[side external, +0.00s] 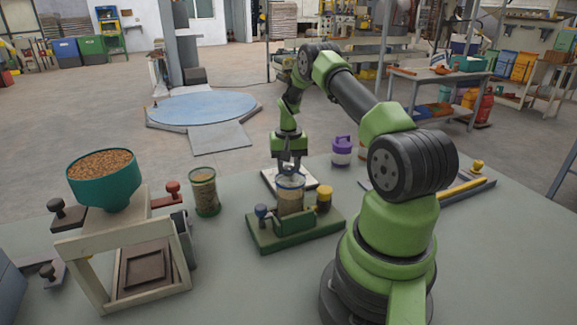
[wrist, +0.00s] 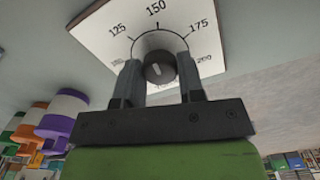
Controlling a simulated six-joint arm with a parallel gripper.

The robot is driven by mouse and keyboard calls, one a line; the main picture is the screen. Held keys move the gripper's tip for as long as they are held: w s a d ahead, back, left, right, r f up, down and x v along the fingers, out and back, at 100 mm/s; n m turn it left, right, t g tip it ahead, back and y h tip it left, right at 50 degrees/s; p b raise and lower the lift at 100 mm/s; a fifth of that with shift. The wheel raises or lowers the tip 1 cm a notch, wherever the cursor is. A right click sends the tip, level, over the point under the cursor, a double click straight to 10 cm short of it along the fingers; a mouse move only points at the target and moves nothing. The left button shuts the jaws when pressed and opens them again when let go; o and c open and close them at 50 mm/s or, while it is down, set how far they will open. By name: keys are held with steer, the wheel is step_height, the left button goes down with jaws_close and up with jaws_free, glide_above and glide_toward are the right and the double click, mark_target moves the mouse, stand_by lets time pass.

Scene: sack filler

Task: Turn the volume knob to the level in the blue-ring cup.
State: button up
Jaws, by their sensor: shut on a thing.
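The volume knob (wrist: 159,67) is a dark round knob with a short white line, on a white dial plate (wrist: 100,42). Numbers 125, 150 and 175 read clearly around it; the outer two are blurred. My gripper (wrist: 159,72) is shut on the knob, one finger on each side. In the side view my gripper (side external: 289,168) points down at the dial plate (side external: 308,181), and the knob is hidden. The blue-ring cup (side external: 291,197) is clear with tan contents and stands in a green fixture (side external: 262,240) in front of the plate. Its exact level is too small to read.
A hopper of grain (side external: 104,180) on a cream frame stands at left. A green-ringed cup (side external: 205,192) stands between it and the fixture. Yellow (side external: 323,199) and blue (side external: 262,212) knobs top the fixture.

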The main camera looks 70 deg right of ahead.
mark_target(288, 167)
steer(key=shift+m, duration=1.5)
steer(key=o, duration=0.9)
steer(key=shift+r, duration=0.1)
step_height(288, 167, up, 10)
steer(key=shift+f, duration=0.1)
